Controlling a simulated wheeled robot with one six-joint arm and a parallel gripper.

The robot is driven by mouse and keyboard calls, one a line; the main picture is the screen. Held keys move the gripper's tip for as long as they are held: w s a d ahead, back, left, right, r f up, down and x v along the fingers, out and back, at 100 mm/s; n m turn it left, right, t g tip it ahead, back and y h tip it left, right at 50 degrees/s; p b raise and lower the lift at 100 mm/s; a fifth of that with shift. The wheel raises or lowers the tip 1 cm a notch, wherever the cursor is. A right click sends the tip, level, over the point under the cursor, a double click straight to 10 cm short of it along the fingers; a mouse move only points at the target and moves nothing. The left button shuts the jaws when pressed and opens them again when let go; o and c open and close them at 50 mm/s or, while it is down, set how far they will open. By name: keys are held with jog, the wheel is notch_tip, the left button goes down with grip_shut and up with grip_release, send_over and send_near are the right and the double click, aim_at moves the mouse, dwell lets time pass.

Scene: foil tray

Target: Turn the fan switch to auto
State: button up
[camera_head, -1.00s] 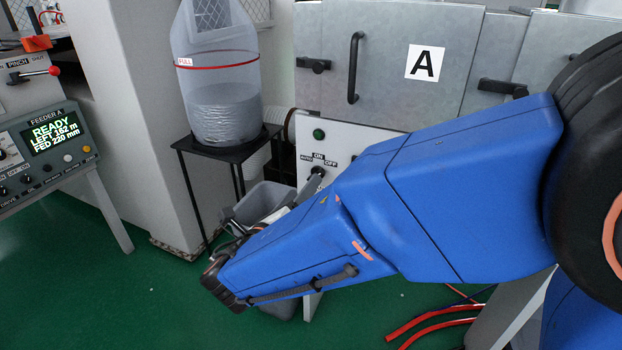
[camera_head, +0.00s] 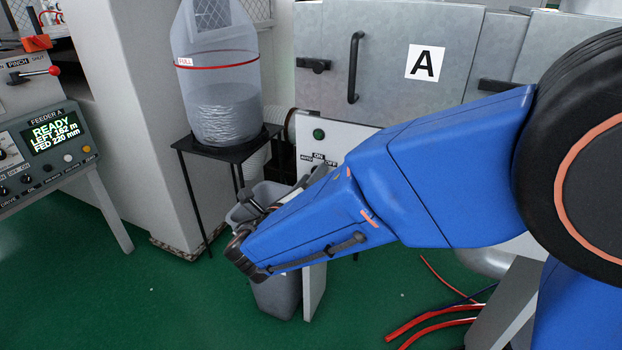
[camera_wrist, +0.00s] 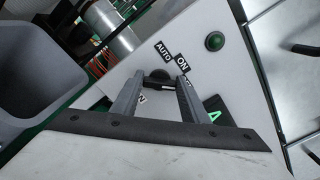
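The fan switch is a black knob (camera_wrist: 157,78) on a white panel, in the middle of the wrist view. The AUTO label (camera_wrist: 163,51) and ON label (camera_wrist: 182,61) stand above it there. The OFF label is mostly hidden by a finger. My gripper (camera_wrist: 160,84) is open, with one grey finger on each side of the knob. I cannot tell whether either finger touches it. In the head view my blue arm reaches to the white panel (camera_head: 345,135). The knob and most of the gripper are hidden there. The knob's pointing direction is unclear.
A green lamp (camera_head: 319,134) sits above the switch, and it also shows in the wrist view (camera_wrist: 214,41). A grey bin (camera_head: 275,295) stands below my wrist. A black stand (camera_head: 225,146) holds a clear bag (camera_head: 222,100) to the left. Red hoses (camera_head: 440,318) lie on the floor.

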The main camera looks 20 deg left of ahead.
jog(key=shift+m, duration=0.3)
jog(key=m, duration=1.7)
jog(key=shift+d, duration=0.35)
dwell(0.5)
jog(key=o, duration=1)
jog(key=shift+o, duration=0.2)
jog(key=shift+s, duration=0.2)
jog(key=s+a, duration=0.1)
jog(key=s, duration=1.6)
jog(key=shift+a, duration=0.15)
